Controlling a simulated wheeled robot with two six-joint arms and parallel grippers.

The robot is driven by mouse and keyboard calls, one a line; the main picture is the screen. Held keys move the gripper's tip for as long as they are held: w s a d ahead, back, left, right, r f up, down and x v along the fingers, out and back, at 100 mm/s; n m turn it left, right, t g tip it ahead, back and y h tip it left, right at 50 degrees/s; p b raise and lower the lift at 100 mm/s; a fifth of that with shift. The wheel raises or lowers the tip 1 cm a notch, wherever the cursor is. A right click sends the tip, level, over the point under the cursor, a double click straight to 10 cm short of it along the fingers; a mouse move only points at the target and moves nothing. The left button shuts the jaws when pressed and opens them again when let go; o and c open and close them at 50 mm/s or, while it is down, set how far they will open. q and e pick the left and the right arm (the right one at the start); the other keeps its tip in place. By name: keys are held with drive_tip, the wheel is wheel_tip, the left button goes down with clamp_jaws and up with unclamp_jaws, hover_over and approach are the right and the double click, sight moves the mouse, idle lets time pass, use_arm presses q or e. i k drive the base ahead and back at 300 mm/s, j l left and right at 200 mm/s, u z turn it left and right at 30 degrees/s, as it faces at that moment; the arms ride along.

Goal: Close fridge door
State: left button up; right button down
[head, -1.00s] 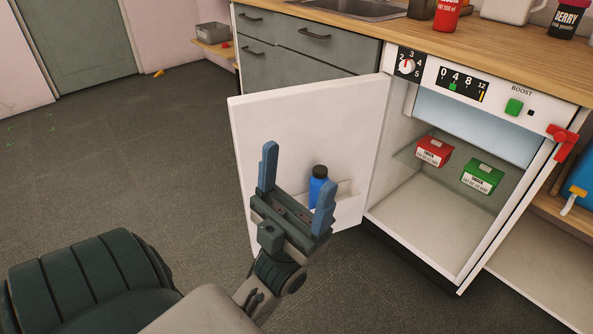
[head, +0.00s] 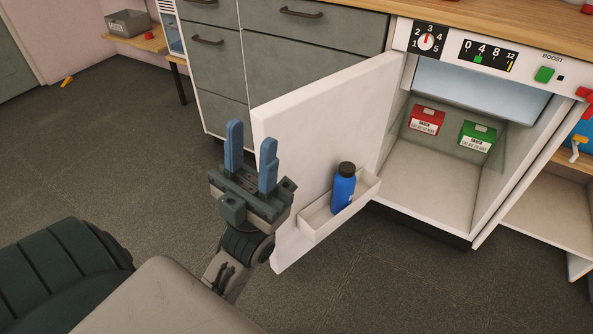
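The white fridge door (head: 325,125) stands wide open, hinged on the left side of the fridge (head: 430,185). Its inner side faces me, with a white door shelf (head: 322,221) holding a blue bottle (head: 343,190) with a black cap. My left gripper (head: 251,152) is open and empty, its blue fingers pointing up. In the picture it overlaps the door's free left edge; I cannot tell whether it touches. My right gripper is out of view.
Grey drawers (head: 290,50) stand behind the door under a wooden counter (head: 500,20). A control panel with a dial (head: 427,39) tops the fridge. An open shelf unit (head: 550,215) is on the right.

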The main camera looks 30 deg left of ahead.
sight(342, 116)
drive_tip(key=j+z, duration=0.15)
drive_tip(key=j, duration=0.4)
drive_tip(key=j+z, duration=0.15)
drive_tip(key=j, duration=0.4)
drive_tip(key=k+j+z, duration=0.2)
drive_tip(key=j, duration=0.35)
drive_tip(key=j+z, duration=0.15)
drive_tip(key=j, duration=0.4)
drive_tip(key=k+j+z, duration=0.15)
drive_tip(key=j, duration=0.35)
drive_tip(key=k+j+z, duration=0.1)
drive_tip(key=k+j, duration=0.35)
drive_tip(key=j+z, duration=0.2)
drive_tip(key=z, duration=0.15)
drive_tip(key=j+z, duration=0.35)
drive_tip(key=i+l, duration=0.05)
drive_tip(key=l, duration=0.05)
